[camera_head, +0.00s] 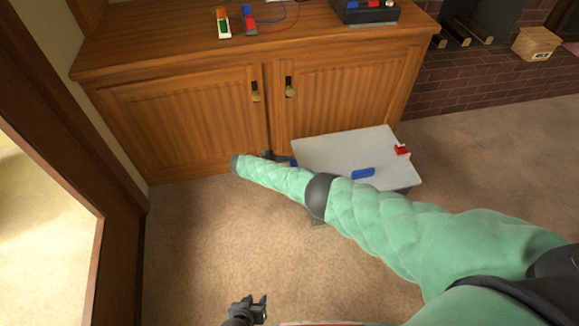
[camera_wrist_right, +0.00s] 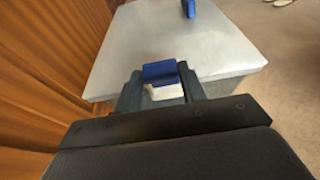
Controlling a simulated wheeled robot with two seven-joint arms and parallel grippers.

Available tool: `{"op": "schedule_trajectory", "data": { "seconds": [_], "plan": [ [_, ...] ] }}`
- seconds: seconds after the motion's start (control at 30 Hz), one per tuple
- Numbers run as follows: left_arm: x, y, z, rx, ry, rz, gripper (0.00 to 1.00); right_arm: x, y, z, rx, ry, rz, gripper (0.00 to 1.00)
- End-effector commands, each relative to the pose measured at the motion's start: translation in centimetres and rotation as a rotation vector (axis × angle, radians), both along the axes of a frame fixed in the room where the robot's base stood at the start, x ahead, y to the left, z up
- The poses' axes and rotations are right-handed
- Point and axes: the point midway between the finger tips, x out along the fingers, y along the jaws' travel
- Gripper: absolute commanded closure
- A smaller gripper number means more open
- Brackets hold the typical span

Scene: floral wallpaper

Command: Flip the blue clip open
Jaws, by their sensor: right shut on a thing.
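A box with a pale grey lid (camera_head: 340,150) stands on the carpet; the lid also fills much of the right wrist view (camera_wrist_right: 200,40). My right gripper (camera_head: 280,158) is at the lid's left edge. In the right wrist view it (camera_wrist_right: 160,88) is shut on a blue clip (camera_wrist_right: 160,72) at the lid's near edge. That clip shows only partly in the head view (camera_head: 294,163). A second blue clip (camera_head: 363,174) sits on the lid's front edge and also shows in the right wrist view (camera_wrist_right: 190,9). My left gripper (camera_head: 252,306) is low in the picture, open and empty.
A red clip (camera_head: 402,150) is at the lid's right edge. A wooden cabinet (camera_head: 180,120) stands close behind and left of the box, with small coloured items (camera_head: 223,22) and a black case (camera_head: 365,12) on top. Carpet (camera_head: 200,240) is clear in front.

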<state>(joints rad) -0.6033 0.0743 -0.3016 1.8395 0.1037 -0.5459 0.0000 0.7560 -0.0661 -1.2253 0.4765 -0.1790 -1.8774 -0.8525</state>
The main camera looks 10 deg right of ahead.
Motion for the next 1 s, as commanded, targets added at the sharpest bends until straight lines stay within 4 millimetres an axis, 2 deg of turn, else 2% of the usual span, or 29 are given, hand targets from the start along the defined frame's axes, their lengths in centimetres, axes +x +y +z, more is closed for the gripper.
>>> {"op": "schedule_trajectory", "data": {
  "seconds": [0.2, 0.67, 0.7, 0.77, 0.8, 1.0],
  "plan": [
    [-0.14, -0.04, -1.05, 0.0, 0.001, 0.001, 0.64, -0.04, 0.44, -0.4, -0.048, -0.001, 0.002, 0.82],
    [-0.17, -0.02, -1.15, 0.0, 0.001, 0.001, 0.64, -0.1, 0.58, -0.41, -0.057, -0.002, 0.003, 0.82],
    [-0.16, -0.01, -1.14, -0.001, 0.0, 0.001, 0.64, -0.1, 0.59, -0.41, -0.056, -0.002, 0.003, 0.53],
    [-0.14, 0.0, -1.13, -0.001, 0.0, 0.001, 0.64, -0.1, 0.57, -0.4, -0.057, -0.002, 0.003, 0.42],
    [-0.12, 0.01, -1.12, -0.001, 0.0, 0.001, 0.64, -0.09, 0.55, -0.39, -0.057, -0.002, 0.003, 0.37],
    [0.06, 0.06, -1.03, 0.0, -0.003, 0.001, 0.64, -0.05, 0.44, -0.35, -0.058, -0.002, 0.002, 0.37]
  ]
}}
